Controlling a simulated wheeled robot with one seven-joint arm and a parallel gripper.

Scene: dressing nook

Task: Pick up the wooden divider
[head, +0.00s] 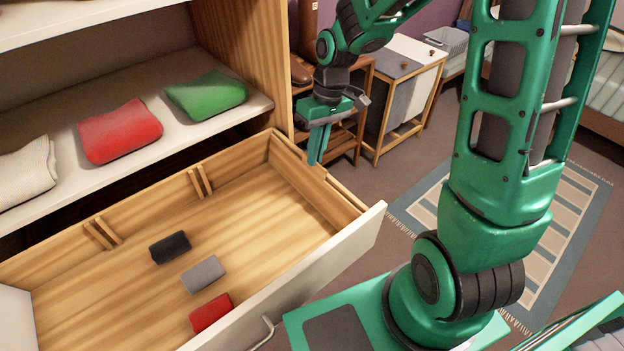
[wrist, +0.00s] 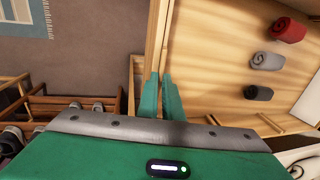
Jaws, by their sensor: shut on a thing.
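My gripper (head: 318,150) is at the right end of the open drawer, pointing down. It also shows in the wrist view (wrist: 160,88), its two green fingers close together on a thin wooden edge. The wooden divider looks to be the thin board (head: 346,193) along the drawer's right side; it also shows in the wrist view (wrist: 156,40). Its wood matches the drawer, so I cannot clearly tell it from the side wall. The fingers hide part of it.
The drawer (head: 270,225) has paired cleats (head: 200,180) on its back wall. Black (head: 170,247), grey (head: 203,274) and red (head: 211,312) rolls lie inside, left of centre. A shelf (head: 215,127) with folded cloths is above. A shoe rack (wrist: 75,108) stands beside the drawer.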

